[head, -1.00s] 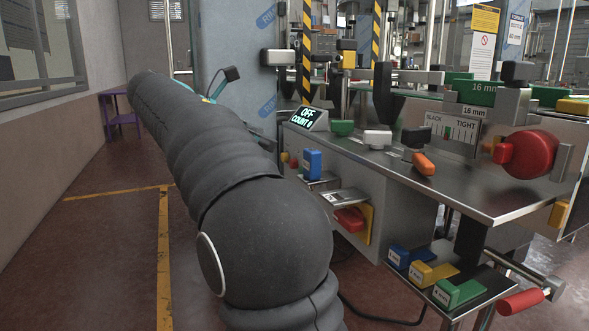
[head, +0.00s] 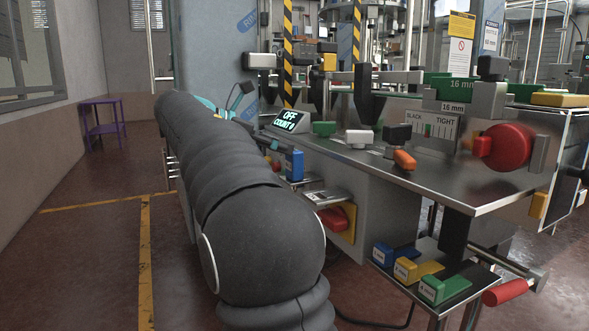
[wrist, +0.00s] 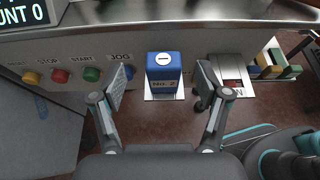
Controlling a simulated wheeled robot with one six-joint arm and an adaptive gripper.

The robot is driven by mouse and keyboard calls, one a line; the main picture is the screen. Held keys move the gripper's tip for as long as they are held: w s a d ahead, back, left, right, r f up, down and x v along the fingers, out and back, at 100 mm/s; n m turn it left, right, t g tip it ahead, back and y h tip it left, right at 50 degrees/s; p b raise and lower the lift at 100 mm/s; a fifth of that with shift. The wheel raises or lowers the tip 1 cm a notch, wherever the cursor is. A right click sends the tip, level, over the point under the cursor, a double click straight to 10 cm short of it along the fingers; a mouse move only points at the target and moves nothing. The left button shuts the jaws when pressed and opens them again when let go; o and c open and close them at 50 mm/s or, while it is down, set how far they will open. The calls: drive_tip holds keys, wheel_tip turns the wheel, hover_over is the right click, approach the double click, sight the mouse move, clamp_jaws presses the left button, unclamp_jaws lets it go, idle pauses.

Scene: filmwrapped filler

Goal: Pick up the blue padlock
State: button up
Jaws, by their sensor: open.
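The blue padlock (wrist: 163,68), a blue block with a dark "No. 2" band and a slotted white disc on top, stands upright on a small metal ledge. In the head view the blue padlock (head: 294,165) shows at the machine's front, just right of my arm. My gripper (wrist: 161,84) is open, with one finger left and one right of the padlock in the wrist view. Gaps show on both sides and nothing is held. I cannot tell how far the fingertips are from it in depth. In the head view my arm hides most of my gripper.
STOP, START and JOG buttons (wrist: 92,74) line the panel left of the padlock. A red knob on a yellow plate (head: 335,217) lies to its right. Blue, yellow and green blocks (head: 418,272) sit on a lower shelf. The floor left of my arm is clear.

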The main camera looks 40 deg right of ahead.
sight(294, 153)
drive_tip(key=x, duration=0.2)
drive_tip(key=b+x, duration=0.1)
drive_tip(key=x, duration=0.1)
drive_tip(key=shift+s+d+f, duration=0.15)
drive_tip(key=shift+s+f, duration=0.1)
drive_tip(key=shift+f, duration=0.25)
drive_tip(key=c, duration=1.4)
